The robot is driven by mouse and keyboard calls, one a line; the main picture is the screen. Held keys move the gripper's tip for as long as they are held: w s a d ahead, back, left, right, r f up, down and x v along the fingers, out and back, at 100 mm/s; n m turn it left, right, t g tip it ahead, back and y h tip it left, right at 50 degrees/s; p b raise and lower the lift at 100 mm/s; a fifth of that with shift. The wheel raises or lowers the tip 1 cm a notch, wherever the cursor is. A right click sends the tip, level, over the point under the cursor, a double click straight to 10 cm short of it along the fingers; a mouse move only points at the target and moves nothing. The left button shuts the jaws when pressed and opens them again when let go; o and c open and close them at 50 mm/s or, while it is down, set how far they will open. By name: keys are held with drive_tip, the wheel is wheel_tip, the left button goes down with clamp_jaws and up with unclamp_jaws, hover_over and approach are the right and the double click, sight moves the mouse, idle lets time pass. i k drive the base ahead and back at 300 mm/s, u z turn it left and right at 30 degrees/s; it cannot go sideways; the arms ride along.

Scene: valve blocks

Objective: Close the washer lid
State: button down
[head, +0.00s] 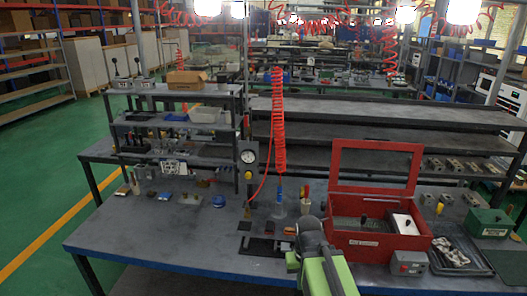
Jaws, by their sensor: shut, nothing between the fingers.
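The washer is a red box (367,245) on the right part of the bench. Its red-framed lid (375,167) stands raised and open at the back edge, with a window through which the shelves behind show. Inside the box are a dark tray area and a white piece (405,224). Green and dark links of my own arm rise from the bottom middle, in front and to the left of the box, overlapping its left front corner in the picture. I cannot make out any fingers of my gripper.
A grey box with a red button (408,263) stands at the washer's front right. A black tray with metal parts (455,250) and a green box (488,222) lie further right. A red coiled hose (278,120) hangs left of the lid. The bench's left front is clear.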

sight(417, 149)
drive_tip(key=u, duration=0.15)
drive_tip(key=i, duration=1)
drive_tip(key=u, duration=0.05)
